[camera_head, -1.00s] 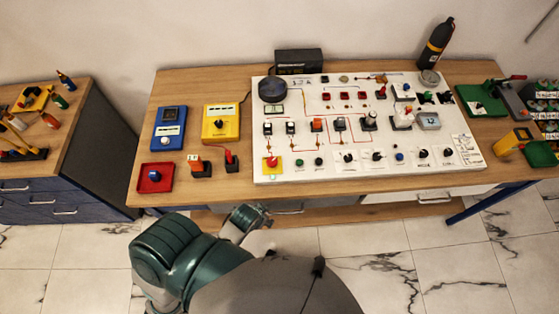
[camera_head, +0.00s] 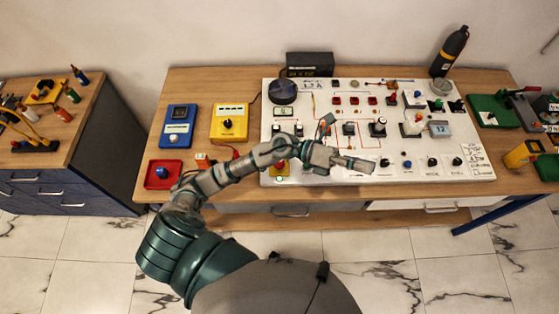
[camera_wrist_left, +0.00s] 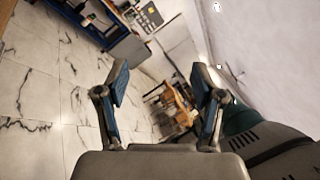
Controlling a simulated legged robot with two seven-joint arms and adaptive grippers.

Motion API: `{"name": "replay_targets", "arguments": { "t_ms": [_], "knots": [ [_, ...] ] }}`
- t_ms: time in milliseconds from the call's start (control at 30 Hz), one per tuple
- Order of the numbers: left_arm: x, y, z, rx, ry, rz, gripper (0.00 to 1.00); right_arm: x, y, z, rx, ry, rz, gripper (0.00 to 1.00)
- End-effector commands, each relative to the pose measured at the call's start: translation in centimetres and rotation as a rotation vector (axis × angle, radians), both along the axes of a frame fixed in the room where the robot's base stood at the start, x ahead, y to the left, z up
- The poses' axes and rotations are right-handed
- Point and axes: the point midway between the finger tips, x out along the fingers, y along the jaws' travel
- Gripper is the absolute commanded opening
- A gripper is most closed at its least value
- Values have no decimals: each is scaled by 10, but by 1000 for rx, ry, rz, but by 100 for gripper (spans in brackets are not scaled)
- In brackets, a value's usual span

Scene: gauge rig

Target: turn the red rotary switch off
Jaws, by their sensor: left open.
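A red box with a blue round knob (camera_head: 162,173) sits at the table's front left; it looks like the red rotary switch, and its knob setting is too small to read. My left gripper (camera_head: 357,163) is over the lower part of the white panel, pointing right, well to the right of the red box. My left forearm passes close to the right of that box. In the left wrist view the left gripper (camera_wrist_left: 161,82) is open, with nothing between its fingers. My right gripper is not in view.
A blue box (camera_head: 179,127) and a yellow box (camera_head: 229,122) with knobs stand behind the red box. The white panel (camera_head: 470,158) carries several switches, partly hidden by my arm. A black bottle (camera_head: 449,52) stands at the back right.

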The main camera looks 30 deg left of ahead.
Motion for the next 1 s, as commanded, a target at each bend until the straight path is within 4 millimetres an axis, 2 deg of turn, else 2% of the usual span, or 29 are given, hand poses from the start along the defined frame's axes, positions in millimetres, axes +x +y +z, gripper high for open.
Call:
{"name": "replay_targets", "arguments": {
  "t_ms": [67,133,167,200,267,300,400,500,533,633,733,1000],
  "knots": [
    [-9,2,-34,284,-160,-114,68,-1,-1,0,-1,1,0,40],
    [-8,20,-69,552,-267,-199,68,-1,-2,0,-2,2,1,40],
    [-5,33,-83,669,-302,-231,68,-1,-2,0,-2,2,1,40],
    [1,55,-100,827,-337,-267,68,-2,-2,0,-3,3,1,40],
    [13,93,-118,1053,-365,-307,68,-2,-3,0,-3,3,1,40],
    [21,121,-125,1195,-368,-326,68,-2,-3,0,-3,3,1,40],
    [36,184,-127,1482,-340,-349,68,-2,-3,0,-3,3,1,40],
    [42,229,-120,1671,-292,-355,68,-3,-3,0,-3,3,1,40],
    [43,239,-118,1707,-279,-356,68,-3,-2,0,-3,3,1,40],
    [44,256,-115,1777,-252,-358,68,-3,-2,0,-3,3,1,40],
    [44,258,-122,1790,-246,-361,68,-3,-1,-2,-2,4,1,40],
    [42,257,-176,1786,-242,-365,68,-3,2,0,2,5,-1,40]
  ]
}}
